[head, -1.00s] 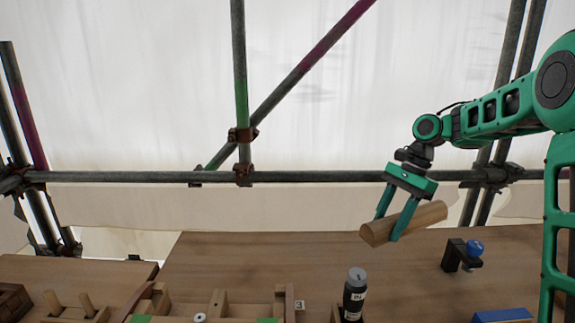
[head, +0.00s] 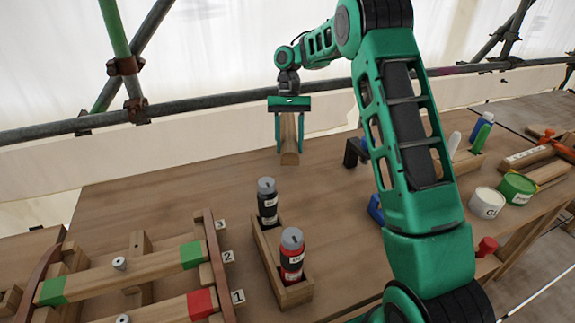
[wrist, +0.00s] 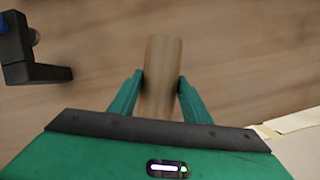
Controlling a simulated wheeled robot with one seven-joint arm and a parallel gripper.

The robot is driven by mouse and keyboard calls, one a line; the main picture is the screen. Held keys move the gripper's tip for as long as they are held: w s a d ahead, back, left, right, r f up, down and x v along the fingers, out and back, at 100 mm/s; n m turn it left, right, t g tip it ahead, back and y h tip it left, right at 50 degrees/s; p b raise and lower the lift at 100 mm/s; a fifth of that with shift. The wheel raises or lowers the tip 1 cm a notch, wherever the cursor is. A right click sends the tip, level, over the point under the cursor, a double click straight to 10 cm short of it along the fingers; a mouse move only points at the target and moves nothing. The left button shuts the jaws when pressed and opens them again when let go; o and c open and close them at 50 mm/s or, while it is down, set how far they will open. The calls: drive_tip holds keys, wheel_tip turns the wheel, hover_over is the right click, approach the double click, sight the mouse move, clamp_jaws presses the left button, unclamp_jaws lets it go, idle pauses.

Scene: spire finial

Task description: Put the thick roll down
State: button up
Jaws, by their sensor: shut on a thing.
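The thick roll (head: 289,143) is a plain wooden cylinder, held between the two green fingers of my gripper (head: 290,130) at the back of the wooden table. In the wrist view the roll (wrist: 162,75) runs lengthwise between the fingertips of my gripper (wrist: 160,88), which press on its sides.
A wooden holder (head: 298,293) with a black bottle (head: 267,203) and a red bottle (head: 291,256) stands in front. A numbered wooden rack (head: 120,274) is at left. A black bracket (head: 354,152) is right of the roll. Bare table (head: 160,205) lies left of the roll.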

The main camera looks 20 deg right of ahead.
drive_tip(key=s+r+m, duration=0.2)
drive_tip(key=s+a+r+m+t+y, duration=0.1)
drive_tip(key=r+m, duration=0.1)
drive_tip(key=s+r+m+y, duration=0.1)
drive_tip(key=s+r+m, duration=0.1)
drive_tip(key=r, duration=0.1)
drive_tip(key=shift+s+a+m+t, duration=0.3)
drive_tip(key=shift+s+m+t, duration=0.05)
drive_tip(key=shift+m+t, duration=0.05)
drive_tip(key=s+a+r+m+t+y, duration=0.1)
drive_tip(key=s+a+r+m+t, duration=0.1)
drive_tip(key=s+r+m, duration=0.3)
drive_tip(key=m, duration=0.2)
approach(287, 197)
drive_tip(key=shift+t, duration=0.3)
drive_tip(key=x, duration=0.6)
drive_tip(key=shift+s, duration=0.25)
drive_tip(key=o, duration=1.4)
